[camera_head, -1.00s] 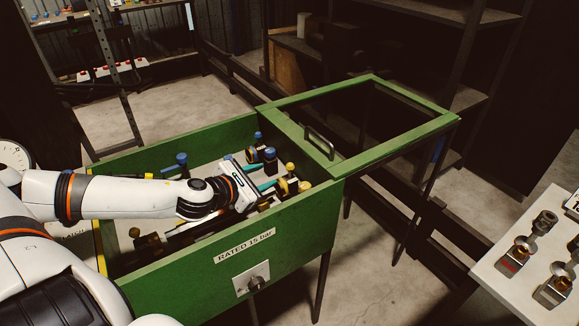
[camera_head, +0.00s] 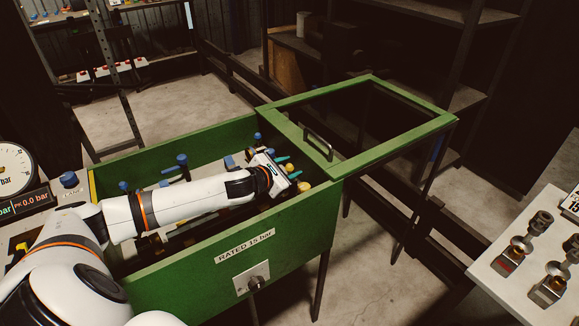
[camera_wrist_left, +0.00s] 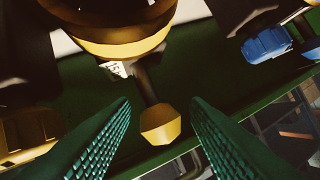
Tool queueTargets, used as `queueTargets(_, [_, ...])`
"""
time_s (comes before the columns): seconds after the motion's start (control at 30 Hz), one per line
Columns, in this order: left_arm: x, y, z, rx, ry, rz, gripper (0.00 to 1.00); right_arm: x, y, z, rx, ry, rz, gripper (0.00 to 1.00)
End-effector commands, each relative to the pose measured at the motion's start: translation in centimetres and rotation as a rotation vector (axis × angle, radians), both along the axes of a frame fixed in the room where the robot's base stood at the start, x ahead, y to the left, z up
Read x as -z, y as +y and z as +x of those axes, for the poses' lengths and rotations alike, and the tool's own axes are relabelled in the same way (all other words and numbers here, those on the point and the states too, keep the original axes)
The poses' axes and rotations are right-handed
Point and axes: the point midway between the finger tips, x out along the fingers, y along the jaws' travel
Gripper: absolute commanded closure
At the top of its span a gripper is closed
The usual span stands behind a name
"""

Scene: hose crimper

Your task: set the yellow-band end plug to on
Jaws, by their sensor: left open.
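In the left wrist view a yellow faceted knob (camera_wrist_left: 160,125) on a dark stem stands between my open fingers, with a gap on each side. Its stem runs up to a dark body with a broad yellow-brass band (camera_wrist_left: 115,40), cut off by the frame edge. My left gripper (camera_head: 289,166) is open over the far right end of the green box (camera_head: 215,262), its teal fingers near two yellow knobs. The nearer one (camera_head: 304,186) lies just below the fingers. My right gripper is out of view.
The box's open framed lid (camera_head: 400,152) lies out to the right. A white table (camera_head: 500,282) with metal fittings is at right.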

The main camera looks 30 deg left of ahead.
Motion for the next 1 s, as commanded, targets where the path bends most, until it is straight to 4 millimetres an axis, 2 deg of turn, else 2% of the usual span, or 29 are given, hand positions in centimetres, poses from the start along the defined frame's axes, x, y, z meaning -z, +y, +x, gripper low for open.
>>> queueTargets(0.37, [0.2,0.0,0.5,0.000,0.000,0.001,0.60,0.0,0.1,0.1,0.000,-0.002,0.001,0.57])
queueTargets(0.6, [0.2,0.0,0.5,0.000,0.000,0.000,0.99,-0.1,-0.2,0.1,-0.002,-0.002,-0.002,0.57])
queueTargets(0.8, [0.2,0.0,0.3,0.000,0.001,0.001,1.00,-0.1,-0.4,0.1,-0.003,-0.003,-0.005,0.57])
queueTargets(1.0, [0.3,1.1,-2.1,-0.001,0.004,0.005,1.00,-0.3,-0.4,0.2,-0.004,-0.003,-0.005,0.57])
